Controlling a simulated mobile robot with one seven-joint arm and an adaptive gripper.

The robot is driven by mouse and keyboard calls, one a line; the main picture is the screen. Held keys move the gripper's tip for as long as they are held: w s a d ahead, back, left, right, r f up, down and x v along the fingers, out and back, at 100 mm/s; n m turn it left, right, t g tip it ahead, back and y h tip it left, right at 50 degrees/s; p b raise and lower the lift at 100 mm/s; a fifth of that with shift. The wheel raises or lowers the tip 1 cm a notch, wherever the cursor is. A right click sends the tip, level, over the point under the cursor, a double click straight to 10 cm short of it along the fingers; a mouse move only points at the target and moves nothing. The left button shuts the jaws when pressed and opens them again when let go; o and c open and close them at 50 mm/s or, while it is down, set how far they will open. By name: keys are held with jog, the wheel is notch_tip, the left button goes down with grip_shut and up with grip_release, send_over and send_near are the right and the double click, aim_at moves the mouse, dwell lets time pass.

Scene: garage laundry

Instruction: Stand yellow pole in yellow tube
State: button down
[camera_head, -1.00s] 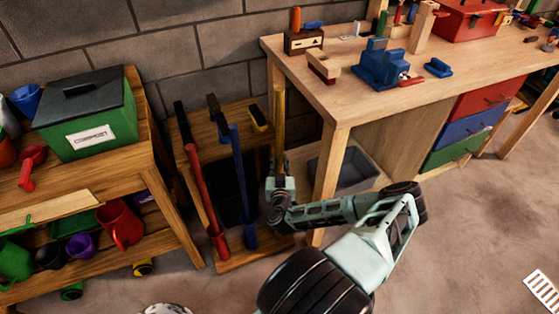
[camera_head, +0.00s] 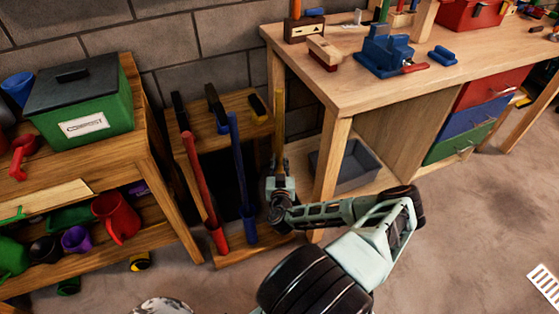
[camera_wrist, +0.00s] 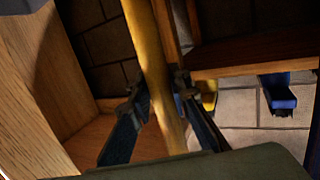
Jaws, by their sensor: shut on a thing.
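The yellow pole (camera_head: 279,112) stands nearly upright beside the wooden rack, left of the workbench leg. My gripper (camera_head: 278,176) is shut on it low down in the head view. In the wrist view the pole (camera_wrist: 155,70) runs between the two fingers (camera_wrist: 158,92), slightly tilted. I cannot make out the yellow tube; the pole's lower end is hidden behind my gripper and arm in the head view. A small yellow piece (camera_wrist: 209,97) shows behind the fingers in the wrist view, but I cannot tell what it is.
A red pole (camera_head: 200,180) and a blue pole (camera_head: 239,165) stand in red (camera_head: 219,240) and blue (camera_head: 250,231) tubes on the rack (camera_head: 258,250). The workbench (camera_head: 350,95) is close on the right, with a grey bin (camera_head: 350,170) beneath. Open floor lies right.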

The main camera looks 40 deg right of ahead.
jog(key=shift+f+b, duration=0.95)
jog(key=shift+f, duration=0.45)
jog(key=c, duration=1.7)
grip_release()
jog(key=v, duration=1.2)
jog(key=shift+r, duration=0.15)
